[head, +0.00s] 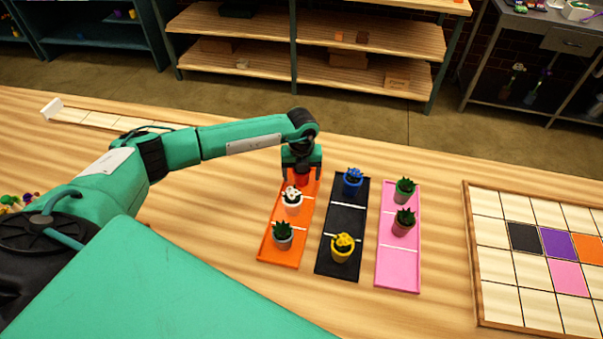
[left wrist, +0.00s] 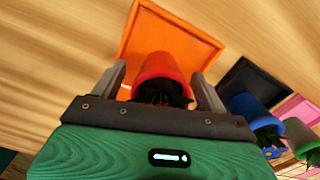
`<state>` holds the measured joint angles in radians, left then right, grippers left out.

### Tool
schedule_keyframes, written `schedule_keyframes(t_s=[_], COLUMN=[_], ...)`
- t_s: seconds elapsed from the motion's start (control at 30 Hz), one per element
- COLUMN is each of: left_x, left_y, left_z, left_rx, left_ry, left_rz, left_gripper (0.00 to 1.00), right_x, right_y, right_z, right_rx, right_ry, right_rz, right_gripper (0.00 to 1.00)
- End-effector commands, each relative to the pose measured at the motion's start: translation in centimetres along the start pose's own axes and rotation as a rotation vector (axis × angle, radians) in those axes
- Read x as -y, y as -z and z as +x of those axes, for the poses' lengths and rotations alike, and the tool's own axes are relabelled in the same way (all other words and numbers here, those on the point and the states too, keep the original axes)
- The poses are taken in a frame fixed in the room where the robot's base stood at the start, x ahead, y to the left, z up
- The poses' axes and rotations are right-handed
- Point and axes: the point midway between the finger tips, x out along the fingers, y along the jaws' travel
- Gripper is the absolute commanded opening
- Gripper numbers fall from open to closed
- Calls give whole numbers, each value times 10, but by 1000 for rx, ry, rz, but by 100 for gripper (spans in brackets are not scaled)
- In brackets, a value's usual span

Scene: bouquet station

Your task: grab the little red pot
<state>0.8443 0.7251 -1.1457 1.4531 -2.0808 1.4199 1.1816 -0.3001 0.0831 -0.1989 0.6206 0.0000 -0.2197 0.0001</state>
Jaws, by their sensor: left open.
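The little red pot (head: 302,178) stands at the far end of the orange tray (head: 265,251), mostly hidden by my left gripper (head: 302,172) in the head view. In the left wrist view the red pot (left wrist: 162,74) holds a dark green plant and sits between the two fingers of my left gripper (left wrist: 163,85). The fingers are open, one on each side of the pot. I cannot tell whether either finger touches it. My right gripper is in neither view.
The orange tray also holds a white pot (head: 293,204) and a grey pot (head: 282,240). The black tray (head: 327,262) holds blue (head: 352,184) and yellow pots (head: 342,252). The pink tray (head: 398,279) holds two potted plants. A tiled wooden board (head: 507,300) lies at right.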

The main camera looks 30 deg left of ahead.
Motion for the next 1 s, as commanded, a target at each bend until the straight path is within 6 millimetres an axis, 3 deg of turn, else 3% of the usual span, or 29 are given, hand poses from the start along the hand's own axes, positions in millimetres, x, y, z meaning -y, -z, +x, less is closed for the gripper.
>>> schedule_keyframes(t_s=[0.03, 0.33, 0.73, 0.87, 1.0], left_x=[0, 0, 1, 1, 1], left_y=[0, 0, -1, -1, -2], left_z=[0, -1, -9, -24, -50], left_rx=[0, 0, 3, 3, 5], left_ry=[0, 0, 3, 4, 4], left_rz=[0, 0, 0, 0, 1], left_gripper=[73, 16, 16, 16, 16], right_x=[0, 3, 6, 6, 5], right_y=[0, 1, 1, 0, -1], right_z=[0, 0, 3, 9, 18], right_rx=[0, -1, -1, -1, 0], right_ry=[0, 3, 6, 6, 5], right_rz=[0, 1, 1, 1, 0], right_gripper=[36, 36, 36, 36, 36])
